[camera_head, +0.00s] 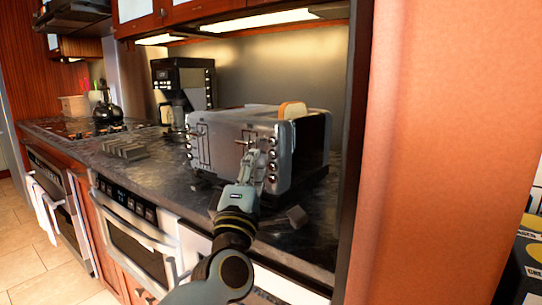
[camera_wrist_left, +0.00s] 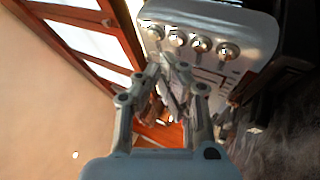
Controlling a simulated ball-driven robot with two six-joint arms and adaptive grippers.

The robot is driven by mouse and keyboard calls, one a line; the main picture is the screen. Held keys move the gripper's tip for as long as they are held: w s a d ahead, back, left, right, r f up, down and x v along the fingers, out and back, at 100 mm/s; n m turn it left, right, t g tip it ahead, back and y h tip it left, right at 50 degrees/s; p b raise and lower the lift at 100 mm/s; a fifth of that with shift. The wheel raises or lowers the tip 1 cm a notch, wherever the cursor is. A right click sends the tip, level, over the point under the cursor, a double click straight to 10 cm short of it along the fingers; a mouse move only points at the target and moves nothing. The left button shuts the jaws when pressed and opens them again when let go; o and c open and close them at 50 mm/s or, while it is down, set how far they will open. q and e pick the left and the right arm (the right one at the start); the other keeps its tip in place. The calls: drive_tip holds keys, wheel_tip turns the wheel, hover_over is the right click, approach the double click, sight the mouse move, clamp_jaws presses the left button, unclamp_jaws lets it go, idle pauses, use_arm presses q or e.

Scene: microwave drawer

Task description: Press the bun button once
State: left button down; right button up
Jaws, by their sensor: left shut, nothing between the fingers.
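The silver toaster (camera_head: 303,150) stands on the dark counter, with a slice of bread (camera_head: 292,109) showing at its top. A column of round buttons (camera_head: 272,160) runs down its front face; they show as a row in the left wrist view (camera_wrist_left: 200,44). Their labels are too small to read, so I cannot tell which is the bun button. My left gripper (camera_head: 252,165) is shut and empty, its tips close in front of the toaster face beside the buttons. In the left wrist view its fingertips (camera_wrist_left: 172,68) lie just below the button row; contact cannot be told. My right gripper is not in view.
A black coffee maker (camera_head: 183,82) stands behind the toaster on the left. A grey slatted object (camera_head: 124,148) and a kettle (camera_head: 107,110) are further left. An orange-brown panel (camera_head: 440,150) closes off the right side. The counter (camera_head: 160,165) left of the toaster is mostly clear.

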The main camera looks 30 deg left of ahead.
use_arm(q)
drive_tip(key=shift+w, duration=0.1)
idle(0.8)
drive_tip(key=shift+w, duration=0.35)
drive_tip(key=shift+w, duration=0.35)
idle(0.6)
drive_tip(key=shift+s, duration=0.8)
drive_tip(key=shift+s, duration=0.1)
drive_tip(key=s, duration=0.2)
drive_tip(key=s+p, duration=0.1)
drive_tip(key=s, duration=0.2)
drive_tip(key=shift+a, duration=0.2)
drive_tip(key=shift+w, duration=0.1)
idle(0.7)
